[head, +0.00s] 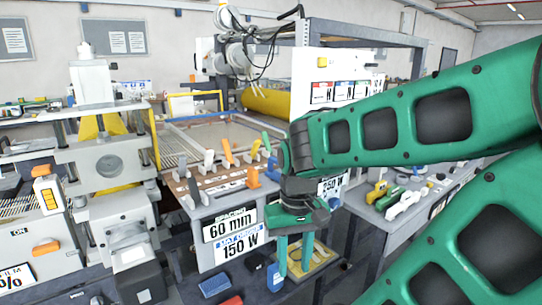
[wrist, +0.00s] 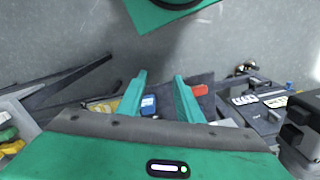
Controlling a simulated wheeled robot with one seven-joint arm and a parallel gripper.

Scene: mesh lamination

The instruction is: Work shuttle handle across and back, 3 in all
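Several orange handles stand on the grey workbench in the head view: one on its front edge (head: 252,177), one farther back on the left (head: 227,151) and one at the back (head: 255,150). I cannot tell which of them is the shuttle handle. My green gripper (head: 294,252) points down in front and to the right of the bench, apart from these handles. In the wrist view its two fingers (wrist: 159,76) are spread with nothing held between them.
The bench carries a "60 mm" sign (head: 229,225). Below are a blue block (head: 215,285) and a yellow tray (head: 318,258) behind my fingers. A press machine (head: 110,165) stands left, a side table with coloured parts (head: 397,200) right. Open floor shows in the wrist view (wrist: 235,45).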

